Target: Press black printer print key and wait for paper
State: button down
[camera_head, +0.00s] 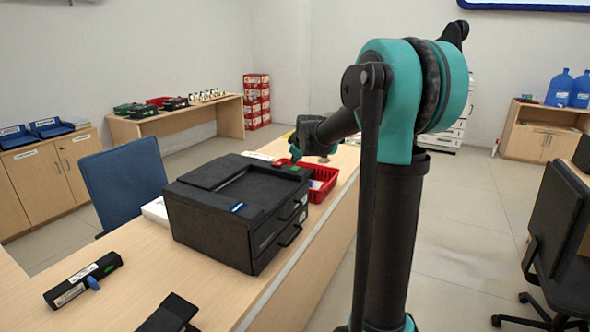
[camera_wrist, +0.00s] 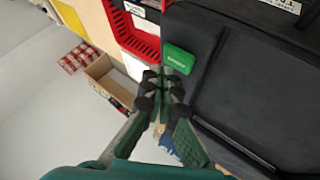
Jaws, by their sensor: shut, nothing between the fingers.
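The black printer (camera_head: 190,211) stands on the wooden counter, with a dark recess in its top. No paper shows in that recess. A green key (camera_head: 290,168) is at its far right top corner. In the wrist view this key (camera_wrist: 178,58) is a green block with small white lettering that I cannot read. My gripper (camera_wrist: 164,80) is shut and empty, its fingertips just beside the green key in that view. In the head view my gripper (camera_head: 296,156) is over that corner, partly hidden by my arm. I cannot tell whether the fingertips touch the key.
A black device (camera_head: 84,280) with green and blue parts lies at the counter's left front. A blue chair (camera_head: 124,180) is left of the counter.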

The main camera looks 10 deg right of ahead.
aim_at(295, 169)
jog(key=shift+f, duration=0.1)
jog(key=shift+f, duration=0.3)
jog(key=shift+f, duration=0.45)
dwell(0.8)
jog(key=shift+r, duration=0.85)
jog(key=shift+r, duration=0.1)
jog(key=shift+r, duration=2.4)
jog(key=s+d+f+m+g, duration=0.1)
jog(key=s+f+m, duration=0.2)
jog(key=s+f, duration=0.5)
jog(key=s+d+f+m+g, duration=0.1)
jog(key=s+f, duration=0.8)
jog(key=s, duration=1)
jog(key=s+d+f+m+g+h, duration=0.1)
jog(key=s+f+m, duration=0.5)
jog(key=s, duration=0.8)
notch_tip(295, 169, down, 2)
jog(key=shift+d+f+g, duration=0.2)
jog(key=shift+d+g, duration=0.35)
jog(key=shift+g, duration=0.45)
